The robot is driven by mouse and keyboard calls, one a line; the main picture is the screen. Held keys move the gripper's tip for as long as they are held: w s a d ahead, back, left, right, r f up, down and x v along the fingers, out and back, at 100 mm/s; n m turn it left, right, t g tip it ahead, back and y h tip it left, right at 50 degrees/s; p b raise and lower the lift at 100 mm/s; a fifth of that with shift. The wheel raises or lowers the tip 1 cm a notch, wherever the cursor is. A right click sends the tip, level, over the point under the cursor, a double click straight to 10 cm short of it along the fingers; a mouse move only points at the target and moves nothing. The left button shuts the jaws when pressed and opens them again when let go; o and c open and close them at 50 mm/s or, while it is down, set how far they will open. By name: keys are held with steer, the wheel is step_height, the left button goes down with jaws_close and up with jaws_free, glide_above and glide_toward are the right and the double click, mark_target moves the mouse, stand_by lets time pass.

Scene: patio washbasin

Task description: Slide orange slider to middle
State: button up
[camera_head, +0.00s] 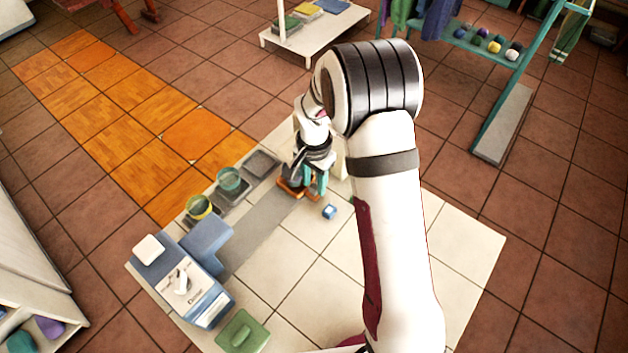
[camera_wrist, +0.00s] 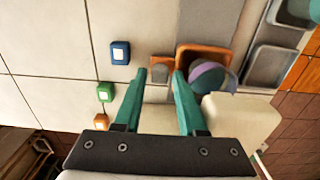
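My gripper (camera_wrist: 158,74) shows two teal fingers, apart, with a clear gap between them. A small brown-orange block (camera_wrist: 162,68) is at the gap near the fingertips; I cannot tell whether it touches them. Right of it is an orange tray (camera_wrist: 207,48) holding a purple and teal round thing. A small orange square piece (camera_wrist: 101,121) lies left of the fingers. I cannot tell for sure which orange thing is the slider. In the head view, my gripper (camera_head: 313,186) is low over the tiles, with orange (camera_head: 288,187) showing beside it; my arm hides part of this area.
A blue block (camera_wrist: 120,52) and a green block (camera_wrist: 105,92) lie left of the fingers. Grey trays (camera_wrist: 275,70) are at the right. A blue-grey washbasin unit (camera_head: 190,275) and a green box (camera_head: 242,332) stand at lower left. Pale tiles between are mostly clear.

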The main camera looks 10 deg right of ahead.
steer(key=shift+f, duration=0.25)
steer(key=shift+c, duration=0.3)
jaws_close()
steer(key=shift+r, duration=0.1)
stand_by(0.9)
